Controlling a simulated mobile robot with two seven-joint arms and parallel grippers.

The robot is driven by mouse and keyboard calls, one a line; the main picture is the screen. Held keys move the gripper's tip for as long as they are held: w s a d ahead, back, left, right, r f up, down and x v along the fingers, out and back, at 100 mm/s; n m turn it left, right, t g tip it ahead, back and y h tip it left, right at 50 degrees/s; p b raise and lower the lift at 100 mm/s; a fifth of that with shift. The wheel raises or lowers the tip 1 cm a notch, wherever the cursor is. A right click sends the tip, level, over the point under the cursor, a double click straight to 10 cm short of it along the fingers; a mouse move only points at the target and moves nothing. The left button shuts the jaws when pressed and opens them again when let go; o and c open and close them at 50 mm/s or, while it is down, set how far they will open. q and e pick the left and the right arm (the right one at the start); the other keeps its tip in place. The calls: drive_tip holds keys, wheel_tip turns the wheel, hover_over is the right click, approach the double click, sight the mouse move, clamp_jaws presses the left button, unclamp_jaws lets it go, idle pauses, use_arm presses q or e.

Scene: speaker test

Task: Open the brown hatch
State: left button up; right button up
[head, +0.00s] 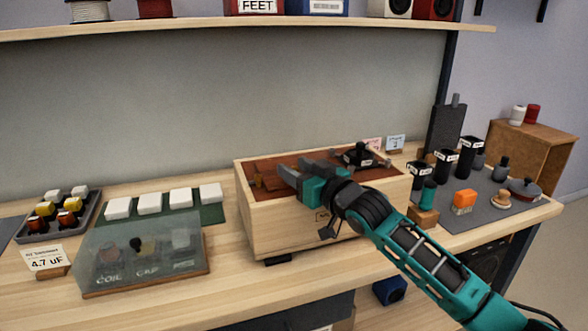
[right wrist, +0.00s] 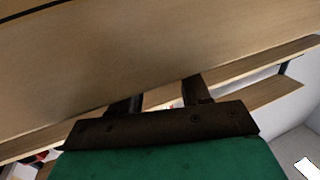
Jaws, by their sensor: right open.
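The brown hatch (head: 266,168) is the reddish-brown panel on top of a light wooden box (head: 262,222) in the middle of the bench. It looks closed and flat, though my gripper and forearm hide part of it. My right gripper (head: 284,174) is at the box's top, over the hatch, with its fingers pointing left. Its jaws are apart, and I see nothing between them. I cannot tell whether a finger touches the hatch. In the right wrist view the two dark fingers (right wrist: 160,98) stand apart before pale wood. My left gripper is not in view.
A black knobbed part (head: 358,154) sits at the box's right end. A clear sloped cover (head: 140,250) stands left of the box, with white blocks (head: 150,203) behind it. Black cylinders (head: 446,163) stand on a grey mat at right. A shelf (head: 250,24) runs above.

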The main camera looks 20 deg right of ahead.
drive_tip(key=shift+w+a, duration=0.25)
drive_tip(key=shift+w, duration=0.35)
drive_tip(key=shift+c, duration=0.4)
clamp_jaws()
